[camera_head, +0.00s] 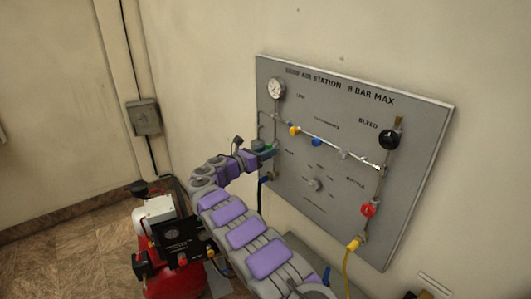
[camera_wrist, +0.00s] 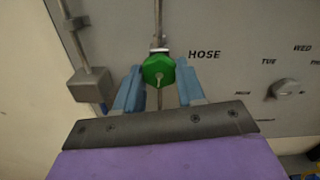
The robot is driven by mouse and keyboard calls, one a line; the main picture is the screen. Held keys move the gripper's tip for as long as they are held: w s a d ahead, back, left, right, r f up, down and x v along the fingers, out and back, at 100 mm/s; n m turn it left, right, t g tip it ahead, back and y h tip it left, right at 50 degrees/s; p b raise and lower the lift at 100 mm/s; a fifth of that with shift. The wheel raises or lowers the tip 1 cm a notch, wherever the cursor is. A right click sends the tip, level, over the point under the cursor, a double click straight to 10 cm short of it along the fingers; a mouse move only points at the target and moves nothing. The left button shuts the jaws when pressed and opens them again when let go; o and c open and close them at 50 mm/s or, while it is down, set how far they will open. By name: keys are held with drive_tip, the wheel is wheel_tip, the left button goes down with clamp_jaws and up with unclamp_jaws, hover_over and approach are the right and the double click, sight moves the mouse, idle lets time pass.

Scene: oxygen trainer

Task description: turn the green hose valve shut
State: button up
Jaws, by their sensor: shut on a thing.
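The green hose valve (camera_wrist: 158,71) is a green knob on a vertical metal pipe, beside the word HOSE on the grey panel. In the wrist view my gripper (camera_wrist: 158,84) has its blue fingers on both sides of the knob, shut on it. In the head view my gripper (camera_head: 266,152) reaches the left side of the panel (camera_head: 418,190), and a bit of green (camera_head: 257,145) shows there. The knob is mostly hidden by my gripper in that view.
The panel also carries a gauge (camera_head: 276,88), a yellow valve (camera_head: 295,131), a black knob (camera_head: 389,139), a red knob (camera_head: 368,210) and a grey dial (camera_wrist: 286,88). A yellow hose (camera_head: 347,262) hangs at lower right. A red compressor (camera_head: 172,282) stands on the floor at left.

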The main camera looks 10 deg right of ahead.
drive_tip(key=shift+a, duration=0.1)
drive_tip(key=m+b, duration=0.6)
drive_tip(key=m, duration=2.8)
drive_tip(key=shift+w+m+b, duration=0.15)
drive_tip(key=shift+m+b, duration=0.15)
drive_tip(key=shift+m, duration=0.1)
